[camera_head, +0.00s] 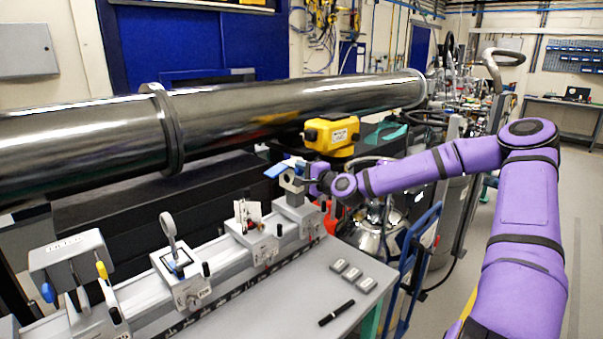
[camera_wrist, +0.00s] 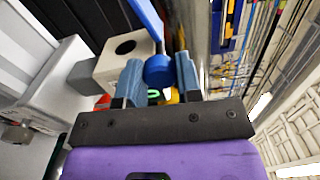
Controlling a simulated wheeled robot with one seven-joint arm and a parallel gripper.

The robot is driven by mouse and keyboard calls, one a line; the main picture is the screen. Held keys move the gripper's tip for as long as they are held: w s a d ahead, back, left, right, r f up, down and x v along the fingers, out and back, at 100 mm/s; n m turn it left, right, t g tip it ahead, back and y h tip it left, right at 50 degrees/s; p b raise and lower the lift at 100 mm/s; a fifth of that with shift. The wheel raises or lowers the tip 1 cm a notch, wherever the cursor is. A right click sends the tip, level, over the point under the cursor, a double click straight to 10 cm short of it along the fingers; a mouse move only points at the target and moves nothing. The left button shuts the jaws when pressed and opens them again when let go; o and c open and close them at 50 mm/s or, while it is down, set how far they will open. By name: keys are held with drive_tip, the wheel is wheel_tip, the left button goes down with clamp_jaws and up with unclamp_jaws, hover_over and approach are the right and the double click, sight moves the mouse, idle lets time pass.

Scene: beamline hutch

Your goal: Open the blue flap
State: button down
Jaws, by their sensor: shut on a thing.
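The blue flap (camera_head: 276,170) is a small flat plate at the top of a grey block (camera_head: 291,184) on the far-right carrier of the rail. In the head view it sticks out to the left, slightly tilted. In the wrist view the flap (camera_wrist: 147,17) is seen nearly edge-on beside the pale block with a round dark hole (camera_wrist: 124,47). My gripper (camera_head: 308,174) comes in from the right. Its two blue-grey fingers are shut on a round blue knob (camera_wrist: 159,71) at the flap's near end. My gripper hides part of the block in the head view.
Other carriers with a lens holder (camera_head: 173,243) stand along the rail to the left. A long dark pipe (camera_head: 270,105) runs behind, with a yellow instrument (camera_head: 331,135) close behind my gripper. Small grey blocks (camera_head: 352,274) and a black pen (camera_head: 337,313) lie on the table.

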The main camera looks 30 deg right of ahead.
drive_tip(key=shift+m, duration=0.7)
drive_tip(key=c, duration=0.8)
unclamp_jaws()
drive_tip(key=v, duration=1)
drive_tip(key=shift+s+d, duration=0.1)
drive_tip(key=shift+s, duration=0.3)
